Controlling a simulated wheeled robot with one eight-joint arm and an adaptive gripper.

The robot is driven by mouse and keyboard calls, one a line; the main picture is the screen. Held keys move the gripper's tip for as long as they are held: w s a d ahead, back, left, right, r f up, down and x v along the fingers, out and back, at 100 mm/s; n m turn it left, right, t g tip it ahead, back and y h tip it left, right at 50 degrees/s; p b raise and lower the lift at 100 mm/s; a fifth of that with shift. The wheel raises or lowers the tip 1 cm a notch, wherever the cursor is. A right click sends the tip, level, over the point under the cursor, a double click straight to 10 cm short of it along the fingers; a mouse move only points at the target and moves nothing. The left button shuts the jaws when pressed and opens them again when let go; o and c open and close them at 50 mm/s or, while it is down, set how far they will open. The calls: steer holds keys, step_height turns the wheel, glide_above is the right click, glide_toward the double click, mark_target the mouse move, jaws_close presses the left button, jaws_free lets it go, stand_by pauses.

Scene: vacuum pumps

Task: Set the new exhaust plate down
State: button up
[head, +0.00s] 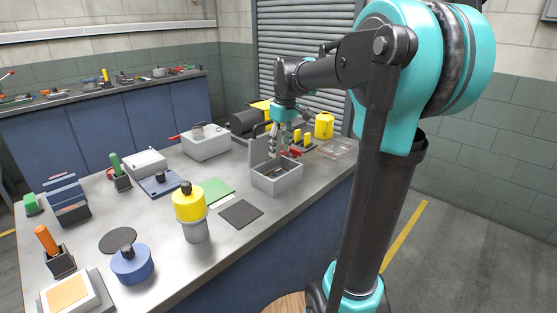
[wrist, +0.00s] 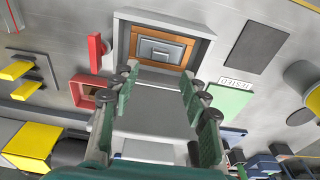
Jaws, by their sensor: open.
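A grey open-topped box (head: 277,183) stands on the workbench, and its raised lid (head: 261,146) is at its back. In the wrist view, the box (wrist: 203,47) has an orange-brown frame inside, with a dark grey plate (wrist: 160,50) lying within that frame. This plate looks like the exhaust plate, but no marking on it confirms this. My gripper (head: 284,153) is above the back of the box. In the wrist view, my gripper (wrist: 160,82) has its fingers spread apart with nothing between the tips; the plate lies beyond them.
A red bracket (wrist: 96,52) stands close beside the box. A green mat (head: 213,191) and a dark square mat (head: 240,213) lie nearby. A yellow-topped cylinder (head: 189,204) stands at the front. Yellow blocks (head: 301,139) and a yellow canister (head: 324,126) are behind the box.

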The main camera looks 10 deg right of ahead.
steer(key=shift+s+d+r, duration=0.1)
steer(key=shift+r, duration=1.05)
steer(key=shift+s+d+r, duration=0.1)
steer(key=shift+r, duration=1)
steer(key=shift+c, duration=0.2)
